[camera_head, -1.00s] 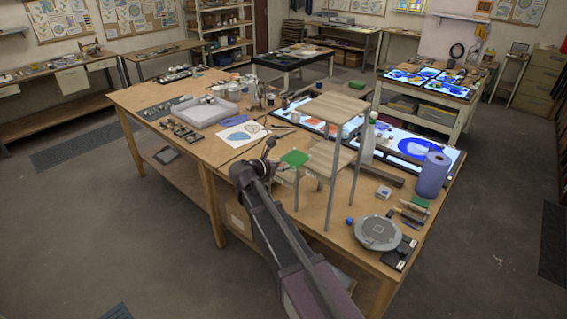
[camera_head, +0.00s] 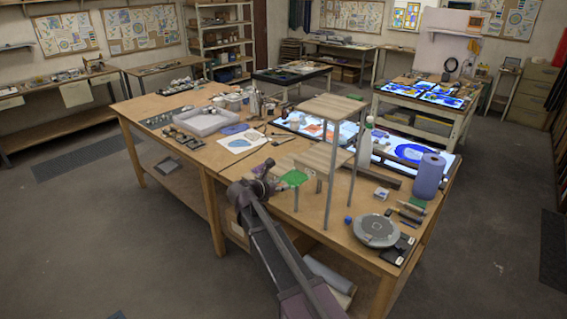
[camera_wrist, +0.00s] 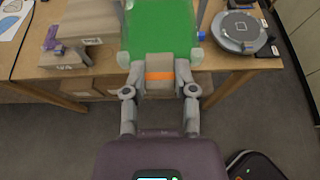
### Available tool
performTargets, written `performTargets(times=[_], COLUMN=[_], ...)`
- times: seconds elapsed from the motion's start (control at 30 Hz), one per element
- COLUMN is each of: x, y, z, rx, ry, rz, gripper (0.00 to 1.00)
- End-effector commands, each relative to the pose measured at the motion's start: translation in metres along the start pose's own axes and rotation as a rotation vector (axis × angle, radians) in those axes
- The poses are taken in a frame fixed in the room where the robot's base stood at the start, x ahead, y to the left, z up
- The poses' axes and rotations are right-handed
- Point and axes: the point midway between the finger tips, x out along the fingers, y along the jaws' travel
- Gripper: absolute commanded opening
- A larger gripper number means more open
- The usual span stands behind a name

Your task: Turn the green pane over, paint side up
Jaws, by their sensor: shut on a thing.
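The green pane (camera_head: 294,178) is at the front edge of the workbench, beside the wooden stand, in the head view. In the wrist view the green pane (camera_wrist: 160,27) reaches away from my gripper (camera_wrist: 159,56), whose fingertips sit at its near end, one on each side. A pale block with an orange band (camera_wrist: 159,76) shows between the fingers, below the pane. My gripper (camera_head: 272,185) comes at the pane from the left in the head view. I cannot tell which face carries the paint.
The tall wooden stand (camera_head: 332,105) rises close to the pane on the right, with thin grey legs. A round grey turntable (camera_head: 377,230) and a blue roll (camera_head: 429,176) are to the right. A white tray (camera_head: 207,121) stands at the left.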

Motion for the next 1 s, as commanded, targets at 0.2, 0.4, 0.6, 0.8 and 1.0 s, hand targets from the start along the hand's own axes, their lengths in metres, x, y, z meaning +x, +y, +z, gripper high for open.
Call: performTargets(times=[0.2, 0.4, 0.6, 0.8, 1.0], x=[0.011, 0.024, 0.035, 0.040, 0.042], y=[0.000, 0.000, 0.000, 0.000, 0.000], z=[-0.026, -0.057, -0.084, -0.098, -0.100], rx=[0.000, 0.000, 0.000, 0.000, 0.000], ry=[0.000, 0.000, 0.000, 0.000, 0.000], rz=[0.000, 0.000, 0.000, 0.000, 0.000], gripper=[0.00, 0.00, 0.00, 0.00, 0.00])
